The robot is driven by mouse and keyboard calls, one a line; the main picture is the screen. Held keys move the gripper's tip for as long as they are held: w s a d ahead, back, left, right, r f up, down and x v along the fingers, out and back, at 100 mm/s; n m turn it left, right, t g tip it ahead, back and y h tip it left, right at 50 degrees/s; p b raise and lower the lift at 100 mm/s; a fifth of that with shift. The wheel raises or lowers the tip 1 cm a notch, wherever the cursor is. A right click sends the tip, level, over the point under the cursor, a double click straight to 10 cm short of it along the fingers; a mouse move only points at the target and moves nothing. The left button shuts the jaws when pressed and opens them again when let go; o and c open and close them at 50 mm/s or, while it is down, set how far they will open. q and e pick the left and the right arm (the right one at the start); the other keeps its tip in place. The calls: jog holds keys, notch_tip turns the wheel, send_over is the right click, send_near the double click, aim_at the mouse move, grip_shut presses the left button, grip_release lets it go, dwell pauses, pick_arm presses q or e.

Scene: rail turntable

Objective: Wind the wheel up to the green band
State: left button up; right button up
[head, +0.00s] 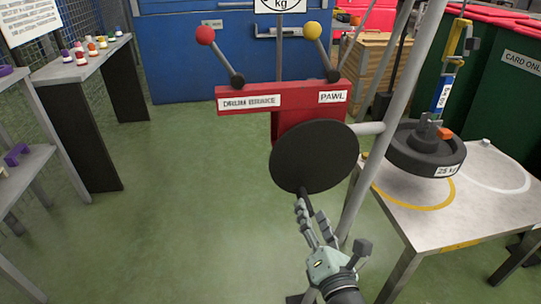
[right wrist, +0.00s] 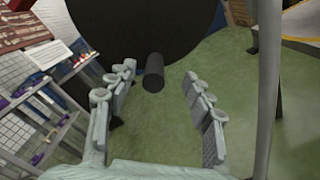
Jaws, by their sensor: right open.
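A black round disc (head: 313,157) is mounted under a red block (head: 290,98) labelled "DRUM BRAKE" and "PAWL". A short dark handle stub (right wrist: 154,72) sticks out from it. My right gripper (head: 310,210) is open just below the disc; in the right wrist view its fingers (right wrist: 158,80) stand apart on both sides of the stub's end, not closed on it. A dark wheel (head: 425,150) marked as a kg weight hangs at the right from a yellow and blue hanger (head: 444,85). A kg dial (head: 281,5) is cut off at the top; no green band can be made out. My left gripper is out of view.
Levers with a red knob (head: 205,36) and a yellow knob (head: 312,31) rise from the block. A grey slanted post (head: 383,140) stands right of the disc. A light table (head: 480,215) with a yellow ring is below the weight. Green floor is clear at left.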

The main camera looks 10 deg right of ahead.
jog(key=s+b, duration=0.2)
jog(key=s, duration=0.3)
jog(key=shift+s+b, duration=0.25)
jog(key=shift+b, duration=0.1)
